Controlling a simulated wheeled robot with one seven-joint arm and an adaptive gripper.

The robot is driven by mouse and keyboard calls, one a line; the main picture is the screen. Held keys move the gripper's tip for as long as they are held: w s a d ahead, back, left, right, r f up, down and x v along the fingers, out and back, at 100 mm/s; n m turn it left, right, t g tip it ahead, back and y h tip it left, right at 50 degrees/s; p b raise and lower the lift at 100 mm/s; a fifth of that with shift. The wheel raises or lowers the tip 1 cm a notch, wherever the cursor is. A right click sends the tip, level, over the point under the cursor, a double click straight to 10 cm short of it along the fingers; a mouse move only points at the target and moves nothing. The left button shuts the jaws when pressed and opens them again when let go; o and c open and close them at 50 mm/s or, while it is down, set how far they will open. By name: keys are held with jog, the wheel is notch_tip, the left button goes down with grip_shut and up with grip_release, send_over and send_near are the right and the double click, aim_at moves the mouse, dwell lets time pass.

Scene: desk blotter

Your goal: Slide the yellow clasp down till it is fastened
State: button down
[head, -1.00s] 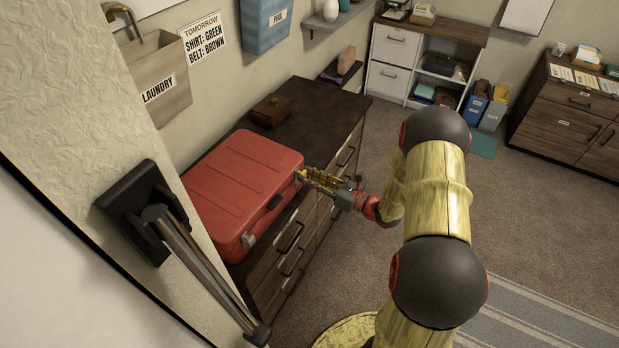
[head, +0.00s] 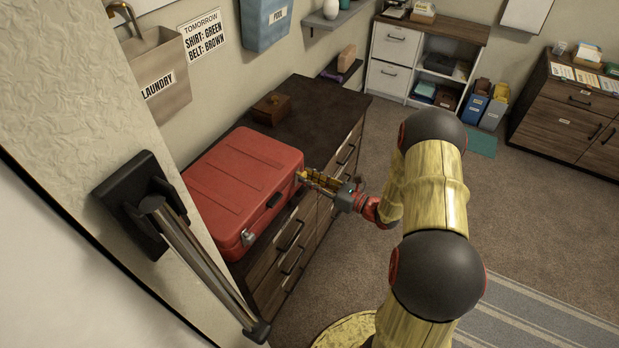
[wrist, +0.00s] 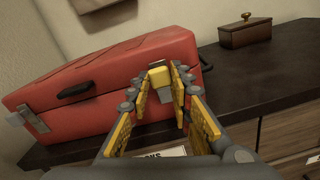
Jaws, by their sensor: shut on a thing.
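A red case (head: 243,182) lies closed on the dark dresser top; it also shows in the wrist view (wrist: 110,75). The yellow clasp (wrist: 159,77) is on the case's front near its right end in the wrist view, with a grey metal part just below it. My gripper (wrist: 160,86) has its yellow-padded fingers on both sides of the clasp and is shut on it. In the head view my gripper (head: 306,177) meets the case's front at its far corner, and the fingers hide the clasp there. A silver clasp (head: 248,237) sits at the case's near end.
A brown wooden box (head: 271,107) stands on the dresser (head: 318,105) behind the case. The case's black handle (wrist: 76,91) is left of my gripper in the wrist view. Dresser drawers with black pulls lie below. Open carpet is to the right.

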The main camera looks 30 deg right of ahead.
jog(key=shift+f, duration=0.2)
jog(key=c, duration=1.6)
grip_release()
jog(key=shift+c, duration=0.2)
jog(key=shift+o, duration=0.3)
jog(key=v, duration=1.2)
